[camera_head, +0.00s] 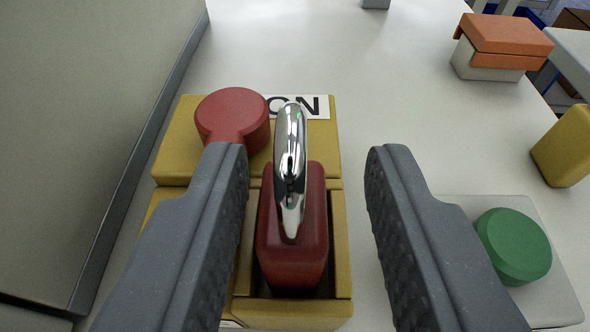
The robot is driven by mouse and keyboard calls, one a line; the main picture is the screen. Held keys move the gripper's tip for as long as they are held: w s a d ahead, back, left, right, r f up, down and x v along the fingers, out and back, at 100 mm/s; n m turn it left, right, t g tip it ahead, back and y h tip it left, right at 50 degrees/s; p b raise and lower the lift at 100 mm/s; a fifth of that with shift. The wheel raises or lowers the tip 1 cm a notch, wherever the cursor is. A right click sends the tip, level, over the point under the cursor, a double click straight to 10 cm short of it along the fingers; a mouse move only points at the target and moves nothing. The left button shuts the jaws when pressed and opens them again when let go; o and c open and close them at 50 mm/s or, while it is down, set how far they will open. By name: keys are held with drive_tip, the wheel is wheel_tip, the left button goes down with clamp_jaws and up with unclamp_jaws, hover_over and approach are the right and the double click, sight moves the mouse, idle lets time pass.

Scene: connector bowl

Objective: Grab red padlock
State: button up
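The red padlock (293,239) stands upright in a recess of a yellow box (172,160), with its shiny chrome shackle (291,150) on top. My gripper (308,165) is open, its two dark grey fingers on either side of the padlock. The left finger is close to the padlock's left side; a wider gap shows between the padlock and the right finger. Neither finger is seen to grip it. The left finger hides part of the yellow box.
A red round knob (233,117) and a label reading "ON" (313,106) are on the yellow box. A grey panel (85,120) stands at left. A green button (513,246) on a light base is at right. An orange-lidded box (500,47) stands farther back.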

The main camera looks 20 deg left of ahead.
sight(294, 222)
drive_tip(key=x, duration=0.3)
drive_tip(key=shift+w+a+f, duration=0.2)
drive_tip(key=shift+a+f, duration=0.05)
drive_tip(key=shift+w+a, duration=0.15)
drive_tip(key=shift+w, duration=0.25)
clamp_jaws()
